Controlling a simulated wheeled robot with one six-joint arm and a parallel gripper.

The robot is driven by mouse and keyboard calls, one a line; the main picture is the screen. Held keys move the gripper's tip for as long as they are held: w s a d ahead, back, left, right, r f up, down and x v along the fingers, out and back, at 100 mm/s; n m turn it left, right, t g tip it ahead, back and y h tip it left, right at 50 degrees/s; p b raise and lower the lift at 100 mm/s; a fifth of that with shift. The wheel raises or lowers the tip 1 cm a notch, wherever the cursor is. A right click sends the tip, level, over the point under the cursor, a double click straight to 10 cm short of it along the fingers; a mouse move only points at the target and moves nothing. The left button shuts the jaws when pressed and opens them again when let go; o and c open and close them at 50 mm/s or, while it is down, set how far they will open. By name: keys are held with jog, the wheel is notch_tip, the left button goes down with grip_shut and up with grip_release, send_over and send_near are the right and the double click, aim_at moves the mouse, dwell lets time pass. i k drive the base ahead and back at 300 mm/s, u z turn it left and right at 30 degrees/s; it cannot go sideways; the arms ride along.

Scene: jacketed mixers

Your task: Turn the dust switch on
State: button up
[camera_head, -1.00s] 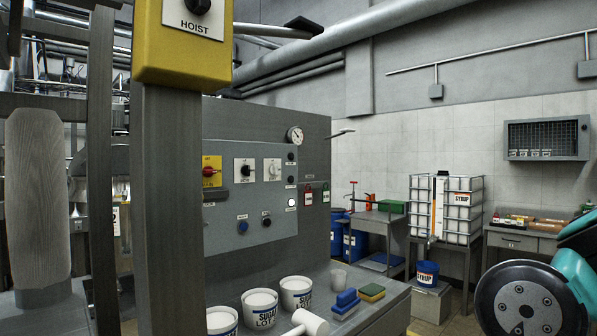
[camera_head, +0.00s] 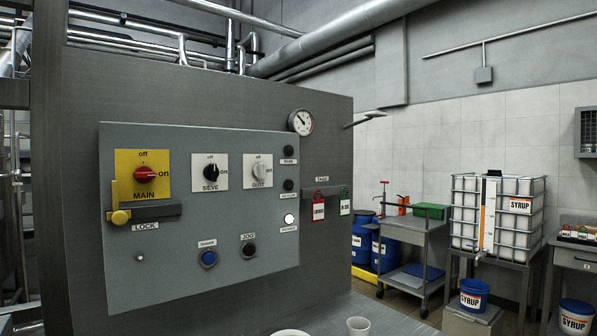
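The dust switch (camera_head: 258,170) is a light grey knob on a white plate labelled DUST, with "off" above it and "on" to its right. It is on the grey control panel (camera_head: 180,262), right of the black sieve switch (camera_head: 211,173). The dust knob looks roughly upright, toward "off", but it is small and pale. My gripper is not in view, and nothing covers the dust switch.
Left of these are the red main switch (camera_head: 145,174) and a yellow lock bar (camera_head: 120,217). Red (camera_head: 319,208) and green (camera_head: 345,204) tags hang right.

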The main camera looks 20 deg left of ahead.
aim_at(259, 170)
jog(key=u, duration=0.25)
jog(key=i, duration=1.2)
jog(key=u, duration=0.4)
